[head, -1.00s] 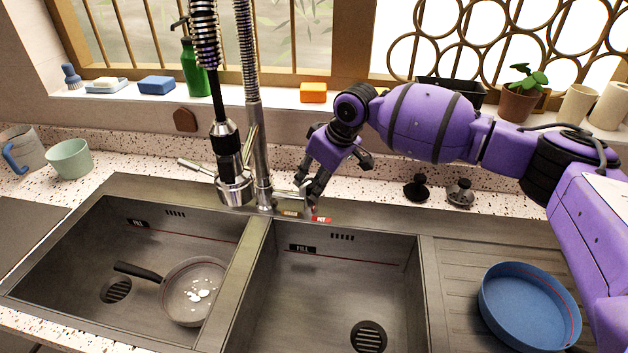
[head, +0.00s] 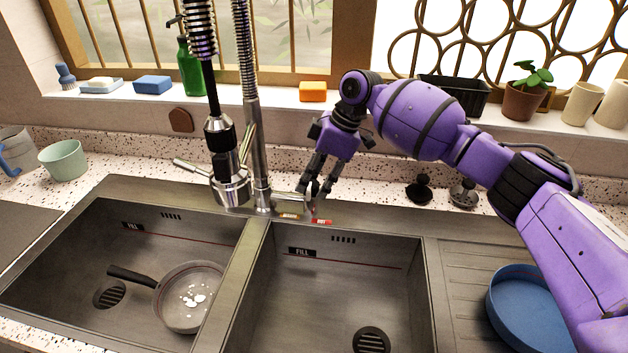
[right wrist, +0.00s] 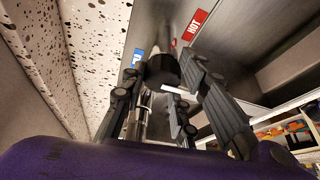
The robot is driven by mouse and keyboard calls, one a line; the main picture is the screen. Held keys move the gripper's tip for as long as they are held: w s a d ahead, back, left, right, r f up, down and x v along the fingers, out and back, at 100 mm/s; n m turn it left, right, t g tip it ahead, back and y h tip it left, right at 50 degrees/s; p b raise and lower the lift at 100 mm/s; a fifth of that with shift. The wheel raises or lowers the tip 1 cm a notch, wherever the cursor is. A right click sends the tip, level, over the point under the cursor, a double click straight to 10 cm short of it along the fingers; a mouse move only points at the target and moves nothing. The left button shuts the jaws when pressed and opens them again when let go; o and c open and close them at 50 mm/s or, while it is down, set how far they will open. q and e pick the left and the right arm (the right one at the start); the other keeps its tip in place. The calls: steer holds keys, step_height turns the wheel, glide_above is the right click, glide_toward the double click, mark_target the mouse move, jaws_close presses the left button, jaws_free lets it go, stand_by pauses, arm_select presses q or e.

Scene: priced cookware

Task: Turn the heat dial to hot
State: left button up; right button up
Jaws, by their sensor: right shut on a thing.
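The heat dial (right wrist: 163,72) shows in the right wrist view as a dark round knob between my fingers, by the tap base. In the head view my fingers mostly hide it. A red HOT label (head: 321,222) lies beside it on the sink rim; it also shows in the right wrist view (right wrist: 195,24). A blue label (right wrist: 137,57) lies on the knob's other side. My right gripper (head: 317,191) points down and is shut on the dial. How far the dial is turned I cannot tell. My left gripper is not in view.
The tall spring tap (head: 258,150) stands just left of my right gripper. The left basin holds a pan (head: 205,282); the right basin (head: 310,300) is empty. Two dark stoppers (head: 419,188) and a blue round pan (head: 520,310) are to the right.

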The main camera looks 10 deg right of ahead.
steer(key=shift+w+d+r, duration=0.2)
steer(key=shift+w+r, duration=0.1)
steer(key=o, duration=0.8)
steer(key=shift+o, duration=0.9)
steer(key=shift+w+f, duration=0.1)
steer(key=shift+f, duration=0.1)
steer(key=shift+s+a, duration=0.1)
steer(key=shift+s, duration=0.1)
steer(key=v, duration=1.2)
steer(key=shift+f, duration=0.15)
